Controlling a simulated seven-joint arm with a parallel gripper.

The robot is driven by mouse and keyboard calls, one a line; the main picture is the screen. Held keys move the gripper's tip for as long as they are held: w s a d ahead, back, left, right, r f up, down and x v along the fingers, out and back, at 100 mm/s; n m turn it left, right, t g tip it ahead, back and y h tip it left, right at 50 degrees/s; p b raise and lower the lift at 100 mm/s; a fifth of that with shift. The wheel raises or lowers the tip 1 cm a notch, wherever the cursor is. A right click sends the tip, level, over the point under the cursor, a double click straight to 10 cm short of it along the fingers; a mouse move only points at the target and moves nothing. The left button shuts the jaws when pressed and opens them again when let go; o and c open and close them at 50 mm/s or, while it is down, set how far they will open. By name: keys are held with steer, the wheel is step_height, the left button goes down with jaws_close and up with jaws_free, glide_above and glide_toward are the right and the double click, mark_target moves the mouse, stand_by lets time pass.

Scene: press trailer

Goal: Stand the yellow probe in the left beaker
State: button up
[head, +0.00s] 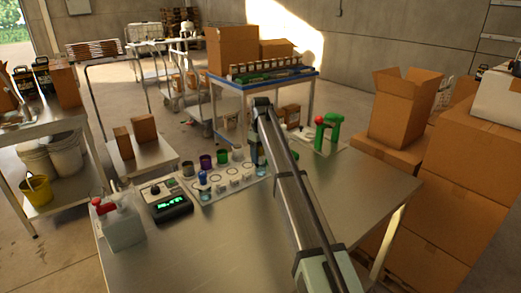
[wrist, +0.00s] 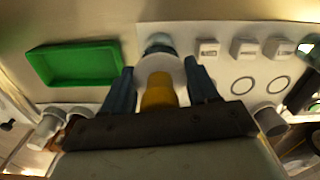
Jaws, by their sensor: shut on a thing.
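In the wrist view the yellow probe (wrist: 158,92) is between the two dark fingers of my gripper (wrist: 160,84), which is shut on it. Its far end is over a pale round shape on the white mat (wrist: 225,75). A clear glass beaker (wrist: 158,42) is just beyond it; the probe appears outside that beaker. In the head view a beaker with bluish contents (head: 205,198) stands at the mat's near left, with a blue object (head: 203,178) above it. My gripper (head: 259,155) is low over the mat's right part, mostly hidden by my arm; the probe cannot be made out there.
Several coloured cups, one purple (head: 206,162), line the mat's back edge. A meter with a green display (head: 172,206) and a white container with a red top (head: 118,222) stand left. The table's front is clear.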

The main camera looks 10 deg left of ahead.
steer(key=shift+f, duration=0.75)
steer(key=shift+f, duration=0.6)
stand_by(1.0)
steer(key=o, duration=0.9)
steer(key=shift+r, duration=5.5)
step_height(320, 180, up, 9)
